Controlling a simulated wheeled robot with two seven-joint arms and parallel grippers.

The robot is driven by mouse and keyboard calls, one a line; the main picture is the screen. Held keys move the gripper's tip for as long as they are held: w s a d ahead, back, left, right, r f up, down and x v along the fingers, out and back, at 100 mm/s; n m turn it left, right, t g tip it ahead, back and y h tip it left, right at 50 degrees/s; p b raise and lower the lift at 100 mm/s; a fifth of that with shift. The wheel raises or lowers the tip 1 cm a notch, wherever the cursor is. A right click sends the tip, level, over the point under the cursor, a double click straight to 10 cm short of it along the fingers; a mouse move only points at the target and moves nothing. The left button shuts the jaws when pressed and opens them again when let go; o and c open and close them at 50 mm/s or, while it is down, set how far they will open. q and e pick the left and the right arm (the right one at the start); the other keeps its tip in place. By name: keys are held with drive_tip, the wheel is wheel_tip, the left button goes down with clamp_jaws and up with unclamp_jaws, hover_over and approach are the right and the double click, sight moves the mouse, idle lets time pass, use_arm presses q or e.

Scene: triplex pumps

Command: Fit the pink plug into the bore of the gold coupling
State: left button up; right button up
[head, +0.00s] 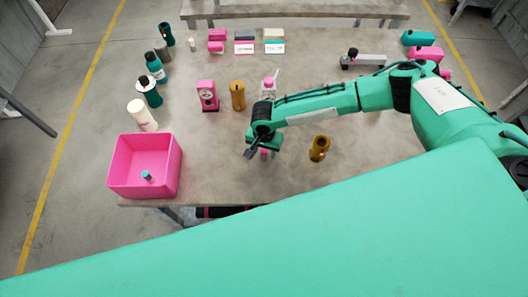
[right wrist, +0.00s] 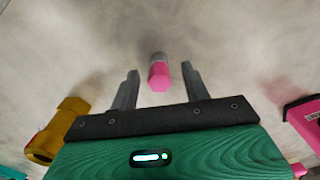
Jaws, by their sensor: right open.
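The pink plug (head: 264,154) is on the table under my right gripper (head: 256,151), which hides part of it in the head view. In the right wrist view the plug (right wrist: 158,74) has a pink body and a grey end, and lies between the two spread fingers (right wrist: 160,70), with a gap on each side. My right gripper is open and empty. The gold coupling (head: 319,148) stands on the table to the right of the gripper. My left gripper is not in view.
A pink bin (head: 117,178) with a small teal piece (head: 147,175) stands at the table's front left. A pink device (head: 207,96), a gold cylinder (head: 238,95) and a pink-white bottle (head: 268,88) stand behind the gripper. Bottles line the left edge. Bare table lies between bin and gripper.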

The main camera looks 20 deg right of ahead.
clamp_jaws()
idle(0.3)
